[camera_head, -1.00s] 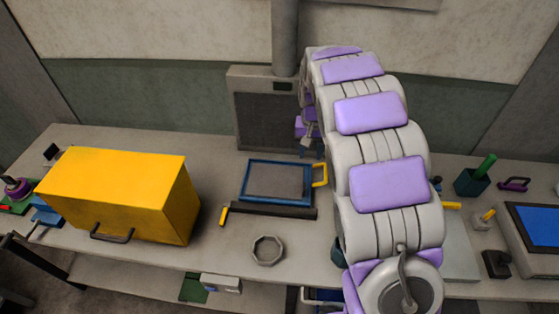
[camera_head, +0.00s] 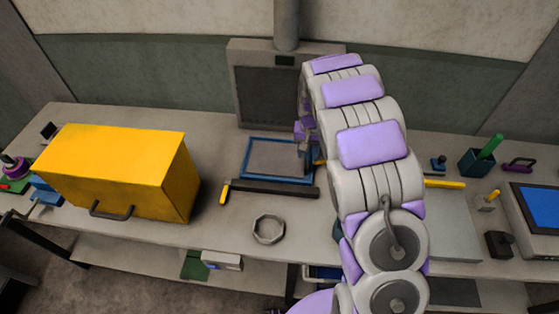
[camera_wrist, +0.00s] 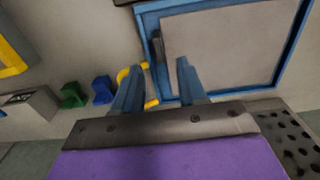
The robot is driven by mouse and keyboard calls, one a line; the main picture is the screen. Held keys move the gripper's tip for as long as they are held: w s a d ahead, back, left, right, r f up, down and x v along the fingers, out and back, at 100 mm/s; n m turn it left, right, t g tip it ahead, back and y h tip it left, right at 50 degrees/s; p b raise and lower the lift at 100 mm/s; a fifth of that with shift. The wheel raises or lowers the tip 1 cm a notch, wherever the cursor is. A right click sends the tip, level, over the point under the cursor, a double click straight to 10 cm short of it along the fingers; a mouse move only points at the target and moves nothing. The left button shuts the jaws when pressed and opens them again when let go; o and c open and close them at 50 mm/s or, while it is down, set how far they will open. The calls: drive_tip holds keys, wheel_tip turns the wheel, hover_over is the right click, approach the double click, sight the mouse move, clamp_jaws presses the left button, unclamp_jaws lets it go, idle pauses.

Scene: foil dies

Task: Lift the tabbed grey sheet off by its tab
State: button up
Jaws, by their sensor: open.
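The grey sheet (camera_head: 275,157) lies flat inside a blue frame (camera_head: 248,172) on the bench. In the wrist view the sheet (camera_wrist: 228,45) fills most of the frame (camera_wrist: 225,98). A small dark piece (camera_wrist: 157,46) sits at the frame's near-left edge; I cannot tell if it is the tab. A yellow loop (camera_wrist: 152,103) is beside the frame, partly hidden by one finger. My gripper (camera_wrist: 158,65) is open, with one finger over the loop and the other over the frame's edge. In the head view my gripper (camera_head: 304,150) is over the frame's right end.
A large yellow box (camera_head: 110,170) stands at left. A dark bar (camera_head: 275,188) lies in front of the frame, with a grey ring (camera_head: 268,229) nearer the bench edge. A grey panelled unit (camera_head: 265,92) stands behind. A green-handled cup (camera_head: 477,162) is at right.

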sight(307, 163)
wheel_tip(307, 163, down, 5)
drive_tip(key=shift+f+b, duration=0.1)
drive_tip(key=shift+b, duration=0.55)
clamp_jaws()
idle(1.0)
